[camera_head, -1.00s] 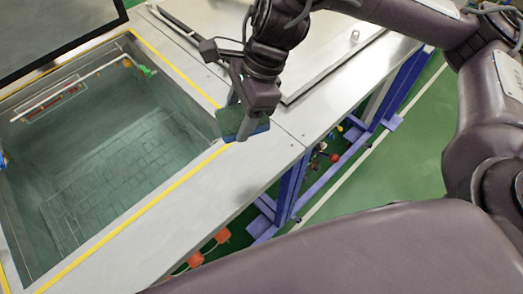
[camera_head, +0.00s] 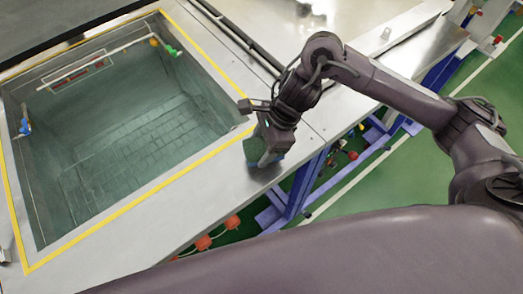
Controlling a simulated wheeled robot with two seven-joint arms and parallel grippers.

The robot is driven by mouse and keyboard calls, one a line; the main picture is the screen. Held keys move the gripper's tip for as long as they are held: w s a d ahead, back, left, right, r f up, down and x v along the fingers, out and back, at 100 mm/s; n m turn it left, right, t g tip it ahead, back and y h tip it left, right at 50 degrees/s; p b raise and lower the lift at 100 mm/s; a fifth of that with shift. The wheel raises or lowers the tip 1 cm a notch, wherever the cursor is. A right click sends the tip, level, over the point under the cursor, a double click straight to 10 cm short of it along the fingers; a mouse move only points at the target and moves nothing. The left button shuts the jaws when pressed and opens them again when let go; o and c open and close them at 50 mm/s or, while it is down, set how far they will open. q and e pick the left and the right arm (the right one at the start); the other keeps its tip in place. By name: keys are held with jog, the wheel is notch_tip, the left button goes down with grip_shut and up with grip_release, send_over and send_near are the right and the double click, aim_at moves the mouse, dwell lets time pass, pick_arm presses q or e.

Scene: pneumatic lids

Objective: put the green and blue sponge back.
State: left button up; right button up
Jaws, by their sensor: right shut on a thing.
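The green and blue sponge (camera_head: 257,150) is in my right gripper (camera_head: 263,148), over the grey metal worktop just right of the yellow-edged basin. The gripper is shut on it. The sponge's dark green side shows, and the fingers hide part of it. I cannot tell whether the sponge touches the worktop. My left gripper is not in view.
A sunken basin (camera_head: 130,130) with a yellow border fills the left, with coloured valves on its walls. A dark panel (camera_head: 50,20) lies at its back edge. The grey worktop (camera_head: 190,215) is bare at the front. Blue legs and red parts stand below its edge.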

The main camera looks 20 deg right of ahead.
aim_at(262, 153)
jog(key=shift+f, duration=1.55)
jog(key=shift+f+b, duration=0.2)
jog(key=shift+b, duration=0.2)
jog(key=o, duration=0.9)
jog(key=shift+r, duration=0.1)
jog(key=shift+r+p, duration=0.35)
jog(key=shift+p, duration=0.05)
jog(key=v, duration=1.1)
jog(key=shift+s+d+r, duration=0.1)
jog(key=shift+d+r, duration=0.05)
jog(key=shift+r, duration=0.1)
